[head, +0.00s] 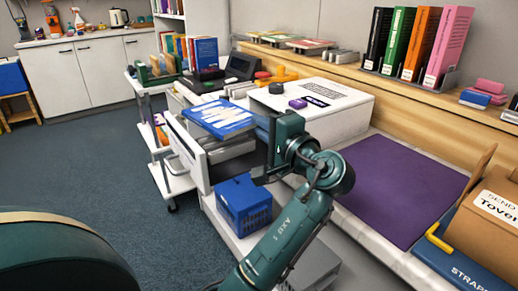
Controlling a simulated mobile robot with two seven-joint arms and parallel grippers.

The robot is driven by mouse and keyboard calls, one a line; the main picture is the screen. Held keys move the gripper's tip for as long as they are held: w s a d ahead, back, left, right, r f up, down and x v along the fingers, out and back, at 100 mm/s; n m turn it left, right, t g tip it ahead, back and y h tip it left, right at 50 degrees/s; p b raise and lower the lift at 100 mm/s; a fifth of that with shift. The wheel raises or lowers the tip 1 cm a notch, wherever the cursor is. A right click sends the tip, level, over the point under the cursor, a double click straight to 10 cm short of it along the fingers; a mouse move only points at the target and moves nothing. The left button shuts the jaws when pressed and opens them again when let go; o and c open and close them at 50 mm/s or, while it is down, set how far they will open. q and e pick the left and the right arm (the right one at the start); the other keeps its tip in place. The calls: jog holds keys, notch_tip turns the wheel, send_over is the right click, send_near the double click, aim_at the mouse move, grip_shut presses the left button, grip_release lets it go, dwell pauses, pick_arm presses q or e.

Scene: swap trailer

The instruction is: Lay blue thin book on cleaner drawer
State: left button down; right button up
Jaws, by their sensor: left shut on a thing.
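The blue thin book (215,114), with a white patch on its cover, is held nearly flat at the open white drawer (186,150). My left gripper (268,135) is at the book's right edge and shut on it. The gripper hides that edge. Grey items (230,148) lie in the drawer below the book. I cannot tell whether the book touches them. My right gripper is not in view.
A blue basket (243,204) stands below the drawer. A white box (325,105) and a purple mat (400,185) are to the right. Upright books (420,45) stand on the back shelf. A white cart (170,183) is to the left, beside open floor.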

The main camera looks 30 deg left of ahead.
aim_at(262, 161)
pick_arm(q)
jog(key=shift+f+b, duration=0.5)
jog(key=shift+f, duration=1.8)
jog(key=shift+f, duration=0.15)
jog(key=c, duration=1.5)
grip_release()
